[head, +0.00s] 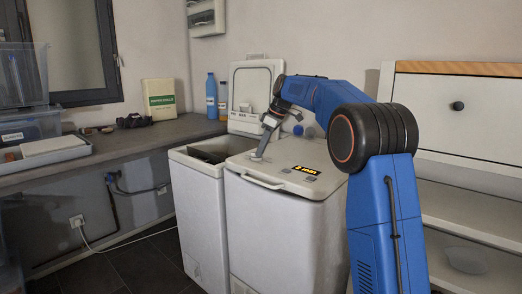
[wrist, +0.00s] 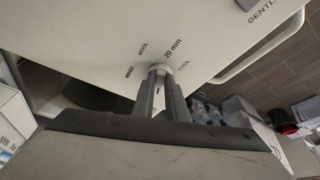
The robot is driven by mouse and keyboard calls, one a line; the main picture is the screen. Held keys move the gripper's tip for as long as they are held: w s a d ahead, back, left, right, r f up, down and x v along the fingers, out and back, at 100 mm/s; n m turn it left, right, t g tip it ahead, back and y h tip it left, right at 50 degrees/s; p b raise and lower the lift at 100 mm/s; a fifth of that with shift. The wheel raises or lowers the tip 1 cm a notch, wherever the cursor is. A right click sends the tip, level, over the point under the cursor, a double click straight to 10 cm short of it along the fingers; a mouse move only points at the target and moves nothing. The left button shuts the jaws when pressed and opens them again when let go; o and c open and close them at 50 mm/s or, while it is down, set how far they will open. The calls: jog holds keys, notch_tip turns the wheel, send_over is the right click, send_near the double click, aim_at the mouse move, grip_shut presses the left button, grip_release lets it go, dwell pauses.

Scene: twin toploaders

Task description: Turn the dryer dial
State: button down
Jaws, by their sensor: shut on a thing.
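The dryer (head: 270,225) is the right-hand white toploader, with its lid closed. My gripper (head: 257,156) reaches down from the right onto its top, near the back left. In the wrist view my gripper (wrist: 162,82) is shut on the small pale dial (wrist: 160,67), with one dark finger on each side. Printed labels around the dial read MIXED, WOOL, 20 min and COOL. The fingers cover part of the dial, so I cannot tell its pointer's direction. In the head view the gripper hides the dial. A dark display (head: 303,170) with yellow text ending in "min" is on the dryer's top.
The left toploader (head: 198,215) stands beside the dryer with its lid (head: 247,95) raised. A worktop (head: 150,135) with bottles, a box and bins runs along the left. A white drawer unit (head: 450,130) stands at the right. Dark floor shows at the lower left.

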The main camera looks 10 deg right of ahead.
jog(key=shift+w+d+n+g, duration=0.2)
jog(key=shift+n+g, duration=0.3)
jog(key=shift+n, duration=0.6)
jog(key=c, duration=1.8)
grip_release()
jog(key=shift+o, duration=0.2)
jog(key=v, duration=1.7)
jog(key=shift+d, duration=0.2)
jog(key=shift+s+r, duration=0.1)
